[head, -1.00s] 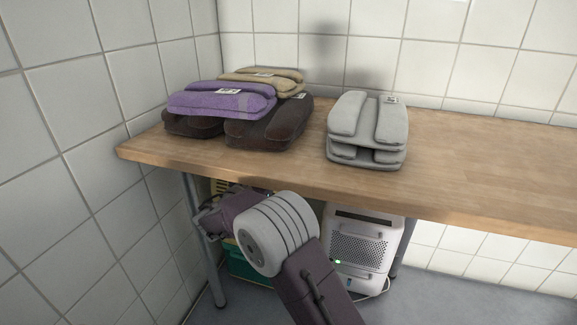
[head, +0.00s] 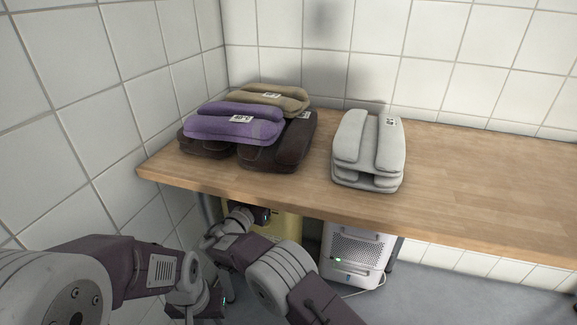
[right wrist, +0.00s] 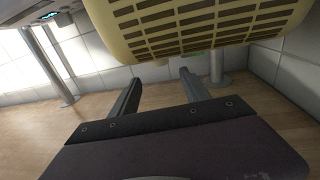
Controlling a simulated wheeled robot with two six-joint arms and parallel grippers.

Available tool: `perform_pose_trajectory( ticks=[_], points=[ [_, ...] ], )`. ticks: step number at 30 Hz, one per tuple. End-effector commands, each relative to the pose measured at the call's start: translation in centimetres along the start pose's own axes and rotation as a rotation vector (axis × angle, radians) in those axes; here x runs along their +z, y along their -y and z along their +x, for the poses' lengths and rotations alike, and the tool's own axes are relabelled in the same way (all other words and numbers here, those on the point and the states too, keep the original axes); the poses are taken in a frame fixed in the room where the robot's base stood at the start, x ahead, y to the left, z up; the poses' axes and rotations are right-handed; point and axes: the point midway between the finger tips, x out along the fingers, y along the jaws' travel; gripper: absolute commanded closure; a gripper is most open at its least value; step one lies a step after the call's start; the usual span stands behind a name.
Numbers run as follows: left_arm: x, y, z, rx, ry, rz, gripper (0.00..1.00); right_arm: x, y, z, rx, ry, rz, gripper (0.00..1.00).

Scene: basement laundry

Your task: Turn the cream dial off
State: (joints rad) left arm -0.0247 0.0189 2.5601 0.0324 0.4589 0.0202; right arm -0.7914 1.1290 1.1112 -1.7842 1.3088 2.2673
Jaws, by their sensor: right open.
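No dial is visible in either view. A cream-yellow appliance (head: 289,226) stands under the table, largely hidden behind my right arm. In the right wrist view, a cream appliance with a slotted grille (right wrist: 190,22) fills the top. My right gripper (right wrist: 158,88) is open there, with nothing between its two fingers, and the fingertips are near the grille's edge. I cannot tell if they touch it. In the head view, my left gripper (head: 218,298) is low at the left, below the table's front edge; its jaws are unclear.
A wooden table (head: 470,200) bears a pile of purple, tan and brown folded cloths (head: 235,125) and a grey folded stack (head: 368,150). A white perforated appliance (head: 355,250) with a green light stands beneath. Tiled walls close the left and back.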

Motion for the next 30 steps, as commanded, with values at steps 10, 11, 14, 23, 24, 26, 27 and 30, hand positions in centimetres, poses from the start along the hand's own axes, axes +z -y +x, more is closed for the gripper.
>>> perform_pose_trajectory(
  ticks=[10, 11, 14, 23, 24, 26, 27, 30],
  points=[
    [0.2, 0.0, 2.2, 0.0, 0.0, 0.0, 0.64, 0.5, 0.0, 3.5, 0.001, -0.001, 0.005, 0.45],
    [0.3, 0.1, 2.5, 0.0, 0.0, 0.0, 0.64, 0.5, -0.1, 4.2, 0.002, -0.001, 0.005, 0.45],
    [0.4, 0.1, 3.4, 0.0, 0.0, 0.0, 0.64, 0.5, 0.0, 6.4, 0.001, -0.002, 0.005, 0.45],
    [0.4, 0.1, 4.0, 0.0, 0.0, 0.0, 0.64, 0.0, 0.1, 8.9, -0.002, -0.001, 0.001, 0.45],
    [0.4, 0.1, 4.0, 0.0, 0.0, 0.0, 0.64, -0.1, 0.1, 9.0, -0.002, -0.001, 0.001, 0.45],
    [0.4, 0.1, 4.0, 0.0, 0.0, 0.0, 0.64, -0.1, 0.1, 9.0, -0.002, -0.001, 0.001, 0.45],
    [0.4, 0.1, 3.9, 0.0, 0.0, 0.0, 0.64, -0.1, 0.1, 9.0, -0.002, 0.0, 0.001, 0.45],
    [0.4, 0.1, 3.9, 0.0, 0.0, 0.0, 0.64, -0.1, 0.1, 9.0, -0.002, 0.0, 0.001, 0.48]
  ],
)
